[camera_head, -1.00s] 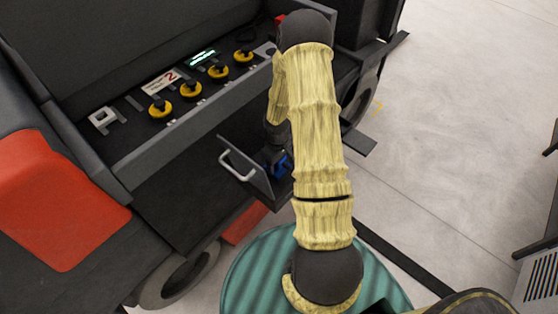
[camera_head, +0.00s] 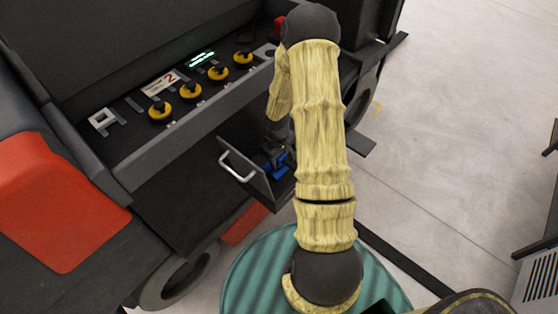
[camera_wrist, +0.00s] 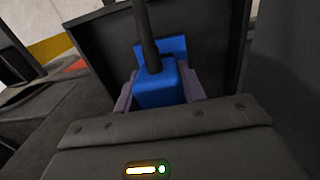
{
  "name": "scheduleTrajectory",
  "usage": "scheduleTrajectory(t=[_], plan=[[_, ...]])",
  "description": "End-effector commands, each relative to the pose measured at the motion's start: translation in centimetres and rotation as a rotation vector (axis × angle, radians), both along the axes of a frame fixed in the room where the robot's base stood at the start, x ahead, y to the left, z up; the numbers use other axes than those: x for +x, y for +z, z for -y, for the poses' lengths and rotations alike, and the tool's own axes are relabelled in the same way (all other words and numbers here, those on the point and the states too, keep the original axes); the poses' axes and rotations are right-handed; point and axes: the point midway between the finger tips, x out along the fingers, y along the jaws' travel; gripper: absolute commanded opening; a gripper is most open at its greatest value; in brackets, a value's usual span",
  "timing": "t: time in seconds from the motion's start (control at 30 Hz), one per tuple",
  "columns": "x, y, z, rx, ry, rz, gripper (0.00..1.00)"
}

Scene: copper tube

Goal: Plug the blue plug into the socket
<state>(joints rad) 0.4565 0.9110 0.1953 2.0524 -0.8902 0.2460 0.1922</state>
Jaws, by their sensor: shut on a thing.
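The blue plug (camera_wrist: 158,90) is in the middle of the wrist view, with a thick black cable rising from it. My gripper (camera_wrist: 160,95) is shut on the plug, one grey finger on each side. Just beyond the plug is another blue part (camera_wrist: 176,46), inside a dark open box; it may be the socket, but the plug hides most of it. I cannot tell whether the plug touches it. In the head view, blue (camera_head: 276,167) shows beside my arm, behind the open flap with a white handle (camera_head: 237,166). My arm hides much of the box there.
A dark machine panel with several yellow knobs (camera_head: 190,90) stands above the flap. A red block (camera_head: 55,200) is at the left. A round green ribbed surface (camera_head: 262,275) lies below my arm. Open floor (camera_head: 450,130) extends to the right.

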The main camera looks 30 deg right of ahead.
Motion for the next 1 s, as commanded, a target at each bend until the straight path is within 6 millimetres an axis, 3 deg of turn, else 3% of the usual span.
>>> scheduleTrajectory(t=[0.2,0.4,1.0], plan=[[0.1,4.7,0.1,-0.002,-0.002,0.004,0.17],[0.0,7.5,0.0,0.0,-0.001,0.002,0.17],[0.0,7.8,0.0,0.0,0.001,0.0,0.17]])
